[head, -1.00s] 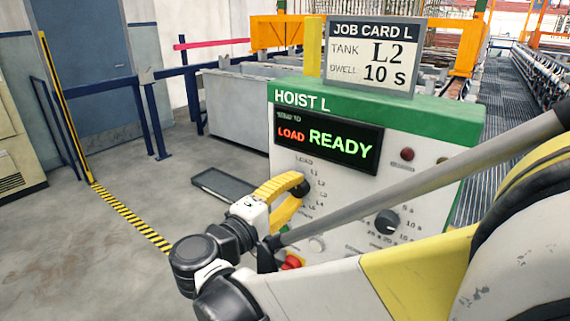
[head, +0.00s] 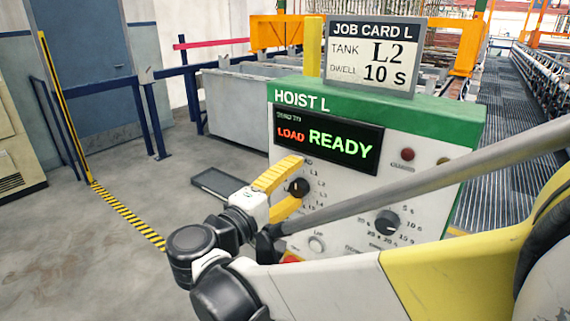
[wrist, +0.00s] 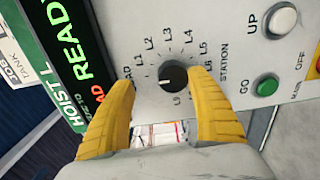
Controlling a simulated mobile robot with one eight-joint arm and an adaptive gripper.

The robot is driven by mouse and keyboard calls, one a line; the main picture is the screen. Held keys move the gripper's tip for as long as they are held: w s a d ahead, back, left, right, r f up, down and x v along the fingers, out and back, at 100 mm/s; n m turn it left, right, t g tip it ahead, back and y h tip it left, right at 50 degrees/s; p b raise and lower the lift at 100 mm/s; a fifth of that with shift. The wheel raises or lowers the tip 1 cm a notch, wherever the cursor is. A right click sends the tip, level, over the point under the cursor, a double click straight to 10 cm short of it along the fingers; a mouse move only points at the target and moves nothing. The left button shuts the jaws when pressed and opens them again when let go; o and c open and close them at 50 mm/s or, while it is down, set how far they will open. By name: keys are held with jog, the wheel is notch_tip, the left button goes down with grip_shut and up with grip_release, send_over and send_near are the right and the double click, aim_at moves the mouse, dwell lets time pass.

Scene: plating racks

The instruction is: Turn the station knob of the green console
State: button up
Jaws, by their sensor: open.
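The green-topped HOIST L console (head: 450,120) stands in front of me in the head view. Its display (head: 328,141) reads LOAD and READY. The black station knob (head: 298,187) sits below the display, ringed by labels from LOAD through the L tanks. In the wrist view the knob (wrist: 174,76) shows a white pointer mark on the LOAD side. My gripper (head: 302,180) is open, its yellow fingers on either side of the knob.
The job card (head: 373,57) reads TANK L2, DWELL 10 S. A second black knob (head: 387,222) is to the right on the panel. The wrist view shows a white UP button (wrist: 281,18), a green GO button (wrist: 265,86) and a red MAIN OFF control (wrist: 317,66) nearby.

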aim_at(300, 143)
jog(key=o, duration=0.4)
jog(key=r, duration=0.5)
jog(key=shift+w+a+r, duration=0.1)
jog(key=shift+w+r, duration=0.2)
jog(key=shift+w, duration=0.05)
jog(key=r, duration=0.1)
jog(key=s+r, duration=0.1)
jog(key=shift+s+r, duration=0.15)
jog(key=shift+r, duration=0.15)
jog(key=c, duration=0.4)
jog(key=shift+w+d, duration=0.25)
jog(key=shift+w, duration=0.05)
jog(key=shift+a, duration=0.15)
